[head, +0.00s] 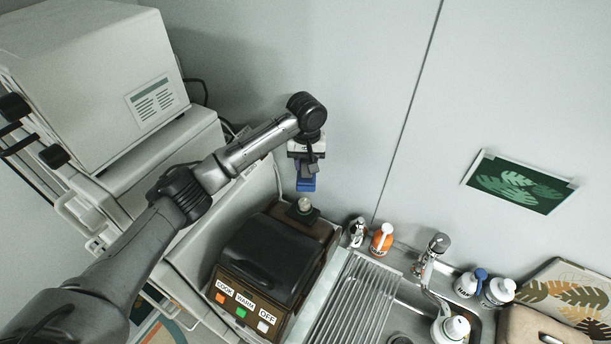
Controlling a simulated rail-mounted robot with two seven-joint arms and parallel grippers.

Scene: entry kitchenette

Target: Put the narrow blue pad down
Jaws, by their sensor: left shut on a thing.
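The narrow blue pad (306,184) is a small blue block in the head view, near the middle. My left gripper (309,168) is shut on it and holds it close to the wall, over the back of the brown cooker. Its lower edge shows just above a small pale knob (304,203) in the picture; I cannot tell whether they touch. The gripper's fingers partly hide the pad's upper part. My right gripper is not in view.
The brown cooker (228,284) with a dark lid stands below my left arm. A dish rack (352,300), an orange bottle (382,238), a tap (432,250) and white bottles (497,291) stand to the right. A white box appliance (95,75) is at the upper left.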

